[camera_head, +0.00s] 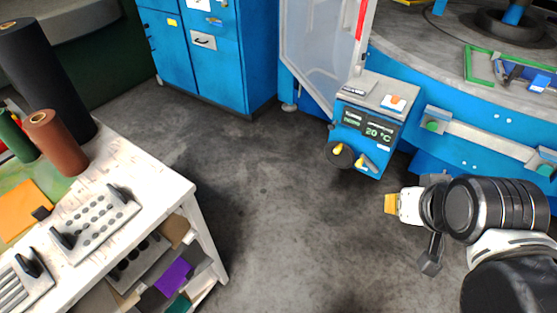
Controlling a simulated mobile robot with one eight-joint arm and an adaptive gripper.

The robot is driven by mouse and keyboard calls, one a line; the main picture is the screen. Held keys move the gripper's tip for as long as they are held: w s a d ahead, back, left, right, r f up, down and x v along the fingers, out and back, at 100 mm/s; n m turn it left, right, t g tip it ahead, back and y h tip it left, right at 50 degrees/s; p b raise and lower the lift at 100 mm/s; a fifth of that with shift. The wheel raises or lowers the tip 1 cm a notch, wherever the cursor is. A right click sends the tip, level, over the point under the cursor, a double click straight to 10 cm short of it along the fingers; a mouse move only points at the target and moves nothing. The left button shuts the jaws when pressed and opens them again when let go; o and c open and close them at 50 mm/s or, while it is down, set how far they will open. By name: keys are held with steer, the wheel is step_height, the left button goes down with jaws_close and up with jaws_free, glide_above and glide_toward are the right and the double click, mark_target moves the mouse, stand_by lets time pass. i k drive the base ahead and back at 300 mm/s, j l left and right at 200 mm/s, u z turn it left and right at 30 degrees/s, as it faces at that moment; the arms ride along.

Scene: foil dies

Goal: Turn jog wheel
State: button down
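The jog wheel (340,155) is a dark round wheel with a yellow knob, low on the front left of a blue control box (363,150). A grey lever with a yellow part (368,163) sits to its right on the same face. My gripper (391,204) is at the right, below and right of the box in the picture, apart from the wheel. Its white body ends in a yellow tip that points left. The fingers are seen too small and edge-on to tell whether they are open. Nothing shows at the tip.
The box bears a lit display (366,127) and an orange button (397,102). A blue round machine (470,125) stands behind it at right, a blue cabinet (225,75) at the back. A white workbench (150,180) fills the left. The grey floor (265,200) between is clear.

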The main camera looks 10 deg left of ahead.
mark_target(340, 155)
steer(key=i+j+z, duration=0.35)
steer(key=j, duration=0.3)
steer(key=i+j+z, duration=0.4)
steer(key=j, duration=0.4)
steer(key=i+j+z, duration=0.15)
steer(key=j, duration=0.3)
